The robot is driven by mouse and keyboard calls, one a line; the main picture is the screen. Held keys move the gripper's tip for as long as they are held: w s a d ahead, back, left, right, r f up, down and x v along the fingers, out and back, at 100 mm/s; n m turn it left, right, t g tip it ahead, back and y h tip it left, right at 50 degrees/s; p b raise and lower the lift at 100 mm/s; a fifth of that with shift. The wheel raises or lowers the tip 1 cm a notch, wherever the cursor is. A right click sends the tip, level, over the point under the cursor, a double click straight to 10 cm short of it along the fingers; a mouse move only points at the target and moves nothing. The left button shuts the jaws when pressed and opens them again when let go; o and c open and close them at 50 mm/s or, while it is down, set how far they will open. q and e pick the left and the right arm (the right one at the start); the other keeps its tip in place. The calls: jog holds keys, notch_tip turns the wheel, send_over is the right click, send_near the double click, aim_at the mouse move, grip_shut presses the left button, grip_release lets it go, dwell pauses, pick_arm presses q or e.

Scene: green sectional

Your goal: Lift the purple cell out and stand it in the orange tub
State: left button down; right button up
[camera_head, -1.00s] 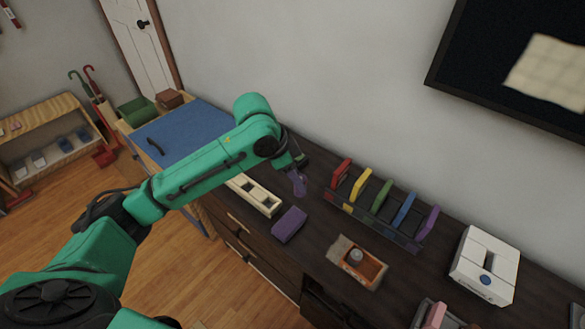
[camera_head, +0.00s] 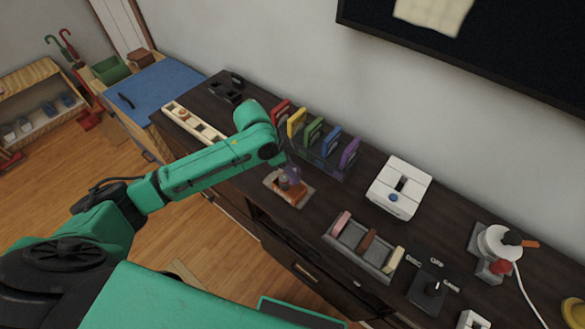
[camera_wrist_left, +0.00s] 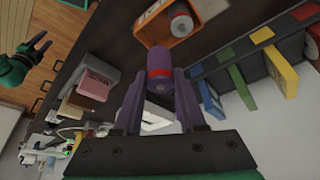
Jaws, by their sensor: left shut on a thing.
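The purple cell (camera_wrist_left: 160,62), a dark purple cylinder with a red band, is held between the fingers of my left gripper (camera_wrist_left: 158,85) in the left wrist view. The orange tub (camera_wrist_left: 207,12) lies just beyond the cell there. A grey-white cell (camera_wrist_left: 182,22) with a red band stands in the tub. In the head view my left gripper (camera_head: 290,172) is above the orange tub (camera_head: 291,195), and the held cell is hard to make out. My right gripper (camera_wrist_left: 42,55) shows small at the left of the wrist view, its dark fingers spread and empty.
A rack (camera_head: 322,160) of coloured upright panels stands close behind the tub. A grey tray (camera_head: 351,259) with coloured bars and a white box (camera_head: 400,187) lie to the right. A cream slotted holder (camera_head: 207,130) is at the left.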

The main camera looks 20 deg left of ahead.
pick_arm(q)
jog(key=shift+d+f+b, duration=0.25)
jog(key=shift+f+b, duration=0.65)
jog(key=shift+a+f+b, duration=0.2)
jog(key=shift+f+b, duration=0.3)
jog(key=shift+b, duration=0.1)
jog(key=shift+d+f+b, duration=0.1)
jog(key=shift+f+b, duration=0.3)
jog(key=shift+f, duration=0.7)
jog(key=shift+f+b, duration=0.45)
jog(key=shift+f, duration=0.8)
pick_arm(e)
jog(key=shift+s+d+f, duration=0.1)
jog(key=shift+d+f, duration=0.05)
jog(key=shift+f, duration=0.75)
jog(key=shift+s+d+f, duration=0.1)
jog(key=shift+d+f, duration=0.1)
jog(key=shift+f, duration=0.7)
jog(key=shift+s+d+f, duration=0.1)
jog(key=shift+d+f, duration=0.05)
jog(key=shift+f, duration=0.75)
pick_arm(q)
jog(key=shift+c, duration=2.4)
grip_release()
jog(key=shift+o, duration=0.4)
pick_arm(e)
jog(key=shift+d, duration=0.1)
